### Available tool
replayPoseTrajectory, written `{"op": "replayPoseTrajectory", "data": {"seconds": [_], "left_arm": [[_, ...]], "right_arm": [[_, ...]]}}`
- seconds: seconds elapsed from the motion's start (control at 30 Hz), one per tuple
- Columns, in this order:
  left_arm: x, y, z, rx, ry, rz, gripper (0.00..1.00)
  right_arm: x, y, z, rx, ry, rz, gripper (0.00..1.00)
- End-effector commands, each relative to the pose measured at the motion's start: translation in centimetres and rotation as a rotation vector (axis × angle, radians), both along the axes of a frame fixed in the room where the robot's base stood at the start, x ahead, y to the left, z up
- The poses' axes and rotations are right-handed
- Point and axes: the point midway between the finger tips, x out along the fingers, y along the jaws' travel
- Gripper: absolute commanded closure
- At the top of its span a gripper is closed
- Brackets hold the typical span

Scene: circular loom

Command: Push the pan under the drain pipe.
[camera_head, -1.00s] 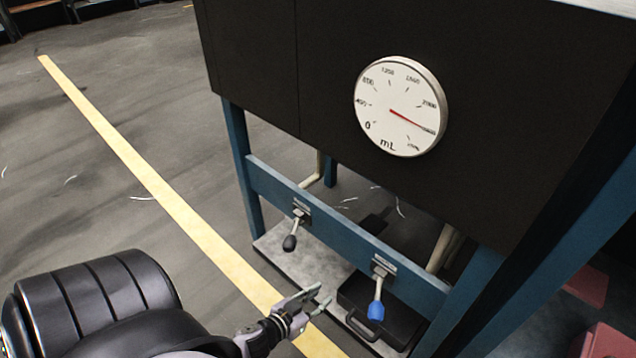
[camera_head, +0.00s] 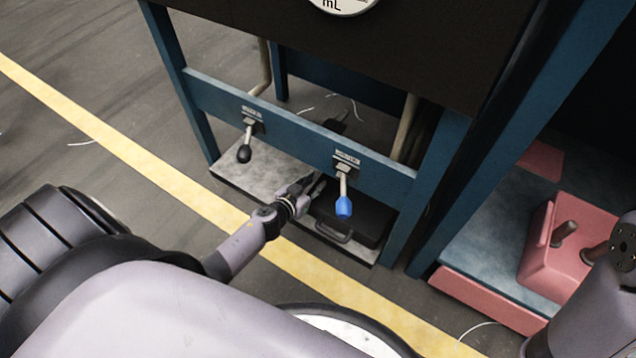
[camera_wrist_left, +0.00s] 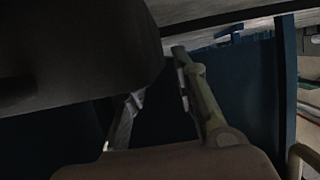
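The pan (camera_head: 370,222) is a black, flat, squarish tray with a loop handle at its front. It sits at the right end of the grey slab (camera_head: 245,178) under the machine, below the blue-tipped lever. A beige pipe (camera_head: 406,128) comes down behind the crossbar on the right, and another beige pipe (camera_head: 265,72) on the left. My left gripper (camera_head: 312,187) is open and empty beside the pan's left side; whether it touches is unclear. Its two spread fingers show in the left wrist view (camera_wrist_left: 160,75).
A blue crossbar (camera_head: 295,138) carries a black-knobbed lever (camera_head: 245,150) and the blue-tipped lever (camera_head: 344,203) close above my gripper. Blue legs flank the opening. A pink block (camera_head: 560,245) stands at the right. The floor at the left is open.

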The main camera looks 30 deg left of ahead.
Motion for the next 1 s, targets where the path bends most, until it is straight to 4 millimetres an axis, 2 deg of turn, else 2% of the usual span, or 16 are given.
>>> {"op": "replayPoseTrajectory", "data": {"seconds": [0.1,0.23,0.6,1.0], "left_arm": [[1.5,-0.1,-0.8,0.001,-0.001,-0.001,0.73],[2.3,-0.1,-1.1,0.001,0.0,-0.001,0.73],[2.6,-0.1,-1.1,0.001,0.001,-0.001,0.74],[2.5,-0.1,-1.1,0.0,0.001,-0.001,1.0]], "right_arm": [[-0.7,0.0,0.0,-0.001,-0.025,-0.001,1.0],[-1.1,0.1,0.2,-0.002,-0.039,-0.002,1.0],[-1.2,0.1,0.4,-0.003,-0.041,-0.002,1.0],[-1.2,0.1,0.4,-0.003,-0.041,-0.002,1.0]]}}
